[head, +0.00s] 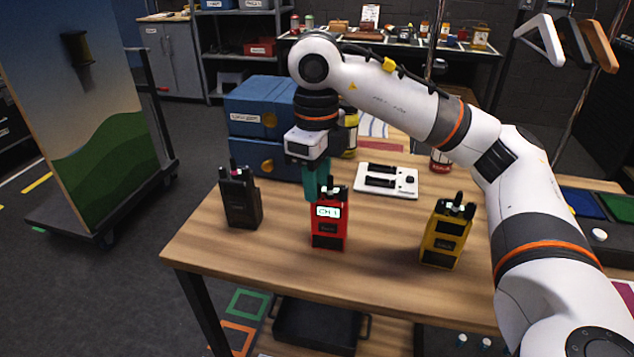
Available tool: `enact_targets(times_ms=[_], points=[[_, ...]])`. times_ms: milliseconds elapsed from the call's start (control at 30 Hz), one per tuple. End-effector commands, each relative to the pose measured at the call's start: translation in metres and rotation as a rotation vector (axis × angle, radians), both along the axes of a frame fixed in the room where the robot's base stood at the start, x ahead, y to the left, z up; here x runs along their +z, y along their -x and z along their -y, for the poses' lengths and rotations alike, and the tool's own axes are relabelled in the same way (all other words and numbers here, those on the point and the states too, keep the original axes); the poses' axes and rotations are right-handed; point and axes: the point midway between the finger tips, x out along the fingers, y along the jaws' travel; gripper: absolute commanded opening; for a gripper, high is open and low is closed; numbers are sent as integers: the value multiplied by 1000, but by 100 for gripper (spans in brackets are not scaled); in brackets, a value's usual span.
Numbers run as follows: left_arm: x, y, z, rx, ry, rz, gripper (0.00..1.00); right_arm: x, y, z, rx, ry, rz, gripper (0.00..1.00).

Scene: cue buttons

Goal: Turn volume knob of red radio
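The red radio (328,228) stands upright on the wooden table near its front edge. Its lit screen reads "CH 1", and small dark knobs show on its top. My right gripper (318,186) points down just behind and above the radio's top left. Its teal fingers are partly hidden by the radio, so I cannot tell whether they touch a knob or how far apart they are. My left gripper is not in the picture.
A black radio (240,198) stands to the left and a yellow radio (446,234) to the right. A white panel with black sliders (387,181) lies behind. Blue boxes (262,122) stand at the back left. Bare table (280,245) lies between the radios.

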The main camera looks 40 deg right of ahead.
Motion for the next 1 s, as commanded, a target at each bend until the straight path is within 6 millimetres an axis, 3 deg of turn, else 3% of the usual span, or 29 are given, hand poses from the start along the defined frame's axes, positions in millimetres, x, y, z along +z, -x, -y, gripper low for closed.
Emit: enact_targets(times_ms=[267,400,500,1000], points=[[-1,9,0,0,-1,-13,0,-1,0,0,1,0,0,35],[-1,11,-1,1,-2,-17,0,-1,0,0,1,0,0,12],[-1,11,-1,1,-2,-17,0,-1,0,0,1,0,0,0],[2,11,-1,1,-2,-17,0,0,0,0,135,-1,-1,0]])
